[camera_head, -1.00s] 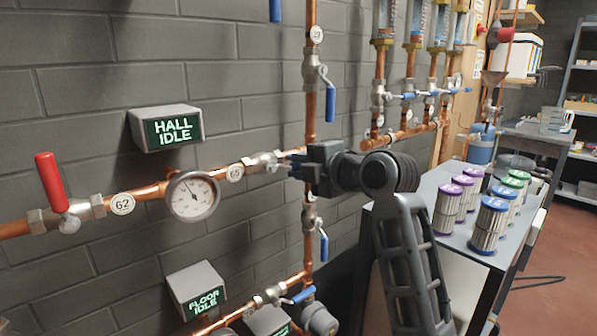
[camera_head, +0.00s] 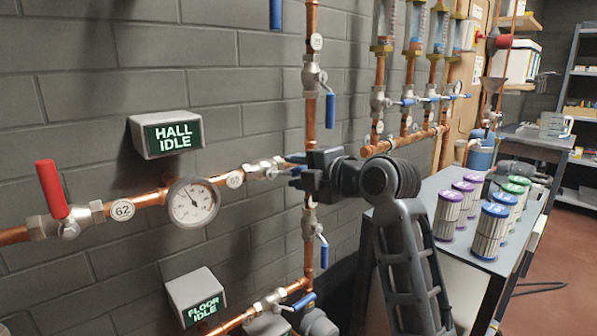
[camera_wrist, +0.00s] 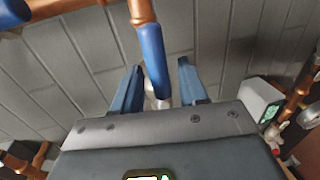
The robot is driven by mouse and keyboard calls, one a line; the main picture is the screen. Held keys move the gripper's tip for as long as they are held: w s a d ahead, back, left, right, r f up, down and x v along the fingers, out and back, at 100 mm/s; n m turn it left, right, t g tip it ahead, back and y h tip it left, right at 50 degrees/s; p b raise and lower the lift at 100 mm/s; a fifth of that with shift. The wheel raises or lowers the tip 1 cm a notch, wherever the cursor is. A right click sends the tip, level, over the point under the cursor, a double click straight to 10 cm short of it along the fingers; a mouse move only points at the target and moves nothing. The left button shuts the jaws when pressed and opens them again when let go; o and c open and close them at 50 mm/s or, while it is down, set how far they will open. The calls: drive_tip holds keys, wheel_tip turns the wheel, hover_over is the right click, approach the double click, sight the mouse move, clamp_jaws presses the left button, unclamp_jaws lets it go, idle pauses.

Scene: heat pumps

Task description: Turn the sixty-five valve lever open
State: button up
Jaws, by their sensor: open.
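The sixty-five valve (camera_head: 265,169) is a silver body on the horizontal copper pipe, just right of the round tag 65 (camera_head: 235,180). Its blue lever reaches right toward the vertical pipe and is partly hidden behind my gripper (camera_head: 293,174). In the wrist view the blue lever (camera_wrist: 152,55) lies between the two fingers of my gripper (camera_wrist: 160,72). The fingers are open, with a gap visible on each side of the lever. A bit of silver metal shows at the lever's near end.
A gauge (camera_head: 193,202) and valve 62 with an upright red lever (camera_head: 52,189) are to the left. The HALL IDLE sign (camera_head: 167,133) is above. Other blue levers hang above (camera_head: 330,110) and below (camera_head: 324,252). A bench (camera_head: 440,240) with several cartridges stands right.

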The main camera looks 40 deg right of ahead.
drive_tip(key=s+r, duration=0.1)
drive_tip(key=s, duration=0.6)
drive_tip(key=shift+s+a+r, duration=0.15)
drive_tip(key=shift+s+r, duration=0.1)
drive_tip(key=shift+s, duration=0.05)
drive_tip(key=s+a+f+m+g+h+p, duration=0.1)
drive_tip(key=s+a+f+m+p, duration=0.4)
drive_tip(key=s+a+f+m, duration=0.9)
drive_tip(key=s+a+r+m+p, duration=0.1)
drive_tip(key=s+a+m+p, duration=0.1)
drive_tip(key=s, duration=0.9)
drive_tip(key=s+a+r+m+y+p, duration=0.1)
drive_tip(key=s+a+p, duration=0.1)
drive_tip(key=s, duration=1)
drive_tip(key=shift+a+m+y, duration=0.3)
drive_tip(key=shift+a+m, duration=0.1)
drive_tip(key=shift+a, duration=0.25)
